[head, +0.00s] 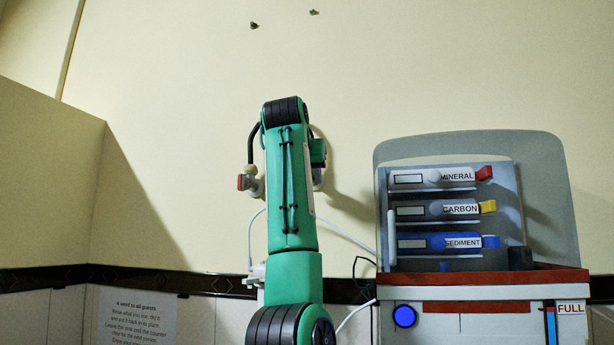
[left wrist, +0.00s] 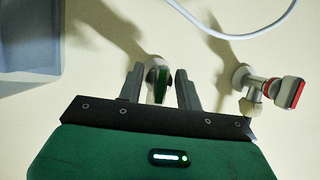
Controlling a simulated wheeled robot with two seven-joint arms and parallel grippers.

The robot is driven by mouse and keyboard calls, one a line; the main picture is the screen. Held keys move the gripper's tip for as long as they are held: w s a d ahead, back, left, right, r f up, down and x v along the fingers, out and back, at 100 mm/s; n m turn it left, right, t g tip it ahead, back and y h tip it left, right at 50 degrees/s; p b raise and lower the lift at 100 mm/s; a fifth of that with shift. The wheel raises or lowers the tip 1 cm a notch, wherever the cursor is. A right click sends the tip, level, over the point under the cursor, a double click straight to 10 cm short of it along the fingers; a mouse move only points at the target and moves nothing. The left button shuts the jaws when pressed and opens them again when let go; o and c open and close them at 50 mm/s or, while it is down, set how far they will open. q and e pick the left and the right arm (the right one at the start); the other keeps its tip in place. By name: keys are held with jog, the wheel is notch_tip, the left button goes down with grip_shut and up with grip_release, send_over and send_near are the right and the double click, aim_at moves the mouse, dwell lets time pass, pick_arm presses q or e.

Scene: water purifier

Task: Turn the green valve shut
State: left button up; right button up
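The green valve (left wrist: 160,84) shows in the left wrist view as a green lever on a pale round fitting against the wall. My left gripper (left wrist: 160,90) is open, with one dark finger on each side of the valve and a visible gap on both sides. Whether the fingertips reach past the lever is hard to tell. In the head view my green left arm rises up the middle and hides the green valve and most of the gripper. My right gripper is in neither view.
A red-handled valve (left wrist: 286,92) stands to the right in the wrist view and left of my arm in the head view (head: 245,182). A white hose (left wrist: 235,36) crosses above. The water purifier (head: 480,290) with labelled cartridges stands right of my arm.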

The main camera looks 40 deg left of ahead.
pick_arm(q)
jog(key=shift+s, duration=0.1)
jog(key=shift+s+d+b, duration=0.2)
jog(key=shift+s+b, duration=0.05)
jog(key=shift+b, duration=0.05)
jog(key=b+v, duration=0.4)
jog(key=v, duration=0.9)
jog(key=shift+r, duration=0.1)
